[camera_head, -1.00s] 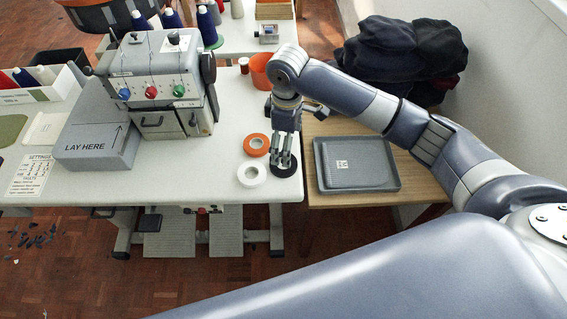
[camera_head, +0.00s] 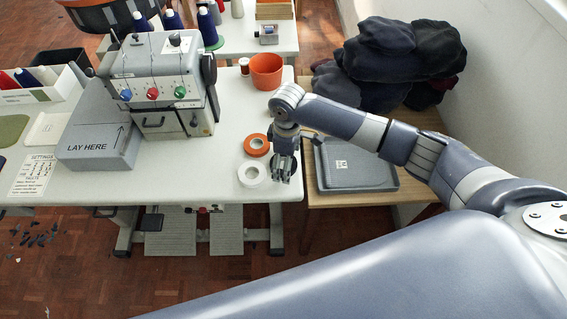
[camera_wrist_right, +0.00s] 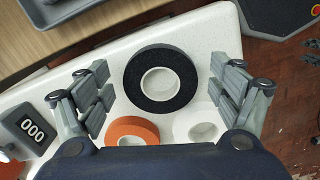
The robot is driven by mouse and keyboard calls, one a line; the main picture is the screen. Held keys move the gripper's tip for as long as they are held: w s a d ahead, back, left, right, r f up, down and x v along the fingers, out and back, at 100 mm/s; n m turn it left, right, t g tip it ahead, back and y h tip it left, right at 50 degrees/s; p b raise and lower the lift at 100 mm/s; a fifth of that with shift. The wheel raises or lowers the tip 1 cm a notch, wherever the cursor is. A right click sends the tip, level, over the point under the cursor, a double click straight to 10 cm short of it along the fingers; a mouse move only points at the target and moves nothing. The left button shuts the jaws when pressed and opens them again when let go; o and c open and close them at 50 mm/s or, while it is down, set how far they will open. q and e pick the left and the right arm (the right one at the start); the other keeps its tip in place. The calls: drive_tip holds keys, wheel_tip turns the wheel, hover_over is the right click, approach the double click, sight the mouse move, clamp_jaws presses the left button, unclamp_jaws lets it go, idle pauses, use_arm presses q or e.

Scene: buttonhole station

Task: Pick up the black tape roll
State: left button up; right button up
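The black tape roll (camera_wrist_right: 160,57) lies flat near the edge of the white table, in the wrist view between the two sides of my right gripper (camera_wrist_right: 163,92). The gripper's fingers are open, spread left and right of the roll with gaps to it. In the head view my right gripper (camera_head: 284,174) points down over the roll's place near the table's right front corner and hides most of the roll. My left gripper is not in view.
An orange tape roll (camera_head: 256,145) and a white tape roll (camera_head: 252,174) lie just left of the gripper. A grey tray (camera_head: 350,183) stands on the wooden table to the right. An orange cup (camera_head: 266,71) and the sewing machine (camera_head: 150,75) stand farther back.

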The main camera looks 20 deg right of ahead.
drive_tip(key=c, duration=0.7)
drive_tip(key=shift+r, duration=0.15)
